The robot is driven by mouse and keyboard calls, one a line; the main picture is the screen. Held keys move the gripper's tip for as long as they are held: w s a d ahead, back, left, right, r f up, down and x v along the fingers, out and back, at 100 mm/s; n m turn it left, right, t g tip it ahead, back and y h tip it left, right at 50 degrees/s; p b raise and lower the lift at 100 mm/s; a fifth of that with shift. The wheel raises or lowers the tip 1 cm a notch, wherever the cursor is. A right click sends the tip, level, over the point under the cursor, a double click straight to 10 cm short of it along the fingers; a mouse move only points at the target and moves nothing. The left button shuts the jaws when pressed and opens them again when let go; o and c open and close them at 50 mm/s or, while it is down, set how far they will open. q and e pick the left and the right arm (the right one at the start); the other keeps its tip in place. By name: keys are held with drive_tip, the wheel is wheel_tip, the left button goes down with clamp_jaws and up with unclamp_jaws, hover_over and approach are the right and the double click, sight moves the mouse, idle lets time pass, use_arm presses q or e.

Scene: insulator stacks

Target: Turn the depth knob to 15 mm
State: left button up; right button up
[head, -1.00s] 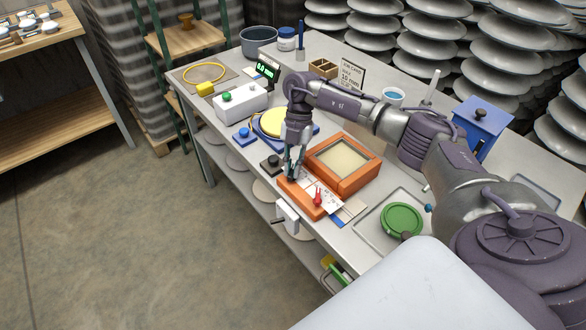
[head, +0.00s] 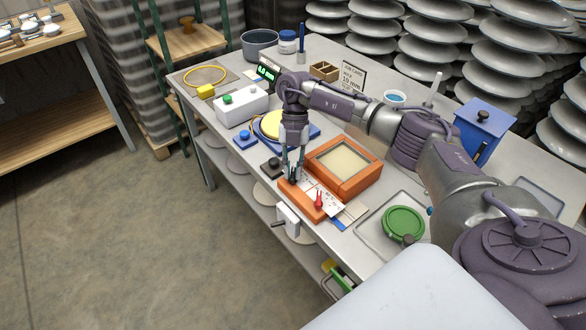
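The orange control box (head: 308,203) stands at the front edge of the bench, with a white scale plate and a red pointer (head: 318,201) on top. My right gripper (head: 293,175) points down at the box's left end, its fingers on either side of a small dark knob, which they mostly hide. It appears shut on this depth knob. The green-lit display (head: 266,73) at the back seems to read 1.0 mm, though the digits are tiny. The job card (head: 352,77) seems to show 10 mm. My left gripper is out of view.
An orange-framed tray (head: 343,168) stands right behind the box. A black-knobbed block (head: 271,166) is close on the left, and a green round lid (head: 403,223) lies to the right. A white switch box (head: 288,219) hangs on the front edge.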

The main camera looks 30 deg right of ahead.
drive_tip(key=shift+o, duration=1.3)
drive_tip(key=v, duration=1.2)
drive_tip(key=shift+f, duration=0.1)
